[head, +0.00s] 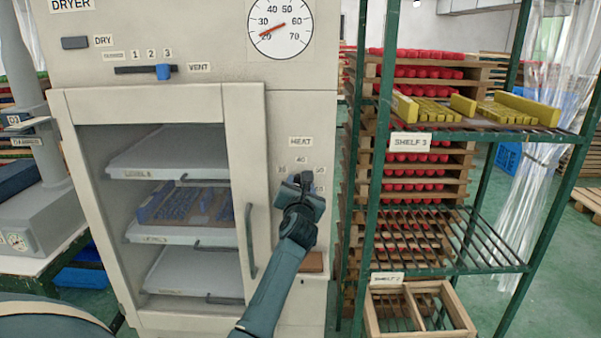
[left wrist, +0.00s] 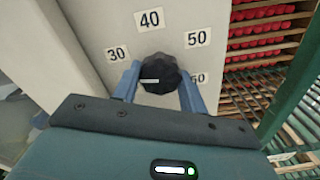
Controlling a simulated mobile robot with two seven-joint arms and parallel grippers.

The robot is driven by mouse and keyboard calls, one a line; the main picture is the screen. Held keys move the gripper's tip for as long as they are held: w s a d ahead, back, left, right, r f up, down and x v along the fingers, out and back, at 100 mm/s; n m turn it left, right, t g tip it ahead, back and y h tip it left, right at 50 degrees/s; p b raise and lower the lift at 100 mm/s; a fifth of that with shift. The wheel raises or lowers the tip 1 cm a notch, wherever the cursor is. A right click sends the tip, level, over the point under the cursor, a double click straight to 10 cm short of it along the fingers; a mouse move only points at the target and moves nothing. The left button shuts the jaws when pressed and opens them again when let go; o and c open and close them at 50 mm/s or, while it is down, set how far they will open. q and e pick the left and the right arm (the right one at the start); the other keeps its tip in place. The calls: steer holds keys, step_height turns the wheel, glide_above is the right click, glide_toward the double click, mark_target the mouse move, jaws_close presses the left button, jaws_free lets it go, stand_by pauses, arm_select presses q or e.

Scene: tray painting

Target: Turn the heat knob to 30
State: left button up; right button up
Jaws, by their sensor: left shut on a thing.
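The black heat knob (head: 300,175) is on the dryer's front panel under the HEAT label (head: 301,142). In the left wrist view the knob (left wrist: 168,70) sits between the blue fingers of my left gripper (left wrist: 158,88), which is shut on it. The knob's white mark points left, a little below the direction of the 30 label (left wrist: 117,54). The 40 label (left wrist: 149,18) is above the knob and the 50 label (left wrist: 198,38) is at upper right. A lower right label is partly hidden by a finger. In the head view my left gripper (head: 301,188) covers part of the scale.
The dryer door (head: 240,115) is shut, with a vertical handle (head: 250,240) left of my arm. A round gauge (head: 280,27) is above. A green shelf rack (head: 480,135) stands close on the right. A vent slider (head: 163,71) is at upper left.

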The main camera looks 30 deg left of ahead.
arm_select(q)
steer(key=shift+m+p, duration=0.75)
steer(key=shift+m, duration=1.15)
steer(key=o, duration=1)
steer(key=shift+s+d+f, duration=0.1)
steer(key=shift+s+d, duration=0.2)
steer(key=shift+s, duration=0.2)
steer(key=b+v, duration=0.1)
steer(key=v, duration=1.1)
